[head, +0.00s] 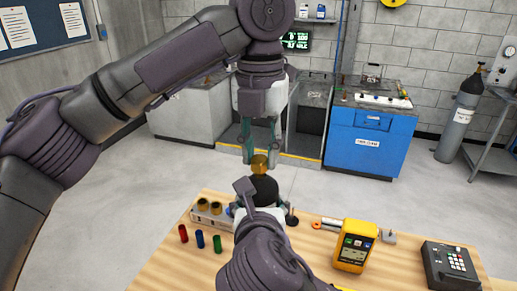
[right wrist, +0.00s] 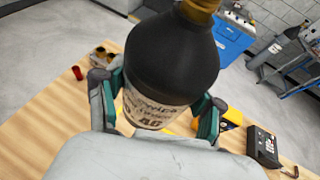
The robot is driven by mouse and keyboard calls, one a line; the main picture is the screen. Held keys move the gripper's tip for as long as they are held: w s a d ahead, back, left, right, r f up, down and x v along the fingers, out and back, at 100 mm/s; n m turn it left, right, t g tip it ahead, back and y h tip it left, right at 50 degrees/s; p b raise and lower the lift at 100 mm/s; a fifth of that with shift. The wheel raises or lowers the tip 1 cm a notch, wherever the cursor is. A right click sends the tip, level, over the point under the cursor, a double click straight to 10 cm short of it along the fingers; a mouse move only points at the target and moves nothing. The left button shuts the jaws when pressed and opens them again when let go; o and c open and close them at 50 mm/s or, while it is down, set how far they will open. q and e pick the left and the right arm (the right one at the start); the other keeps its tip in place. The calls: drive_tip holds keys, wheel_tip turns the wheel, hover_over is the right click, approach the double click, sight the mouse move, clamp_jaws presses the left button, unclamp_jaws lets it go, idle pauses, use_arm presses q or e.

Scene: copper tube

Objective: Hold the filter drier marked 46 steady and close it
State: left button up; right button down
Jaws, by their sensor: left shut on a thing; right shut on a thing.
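The filter drier is a dark, bottle-shaped body (head: 264,188) near the far edge of the table. I cannot tell how far the cap is seated. My left gripper (head: 262,152) points down from above, shut on the cap. My right gripper (right wrist: 158,108) is shut around the drier's body; in the head view my right arm partly hides it.
A white rack (head: 210,219) with brass caps stands left of the drier. Red (head: 183,233), blue (head: 200,239) and green (head: 217,243) cylinders stand before it. A yellow meter (head: 355,246) and a dark keypad device (head: 450,266) are right. A blue cabinet (head: 368,140) stands beyond.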

use_arm(q)
drive_tip(key=m, duration=0.9)
drive_tip(key=shift+d, duration=0.1)
drive_tip(key=o, duration=0.9)
drive_tip(key=shift+s, duration=0.1)
drive_tip(key=shift+d, duration=0.1)
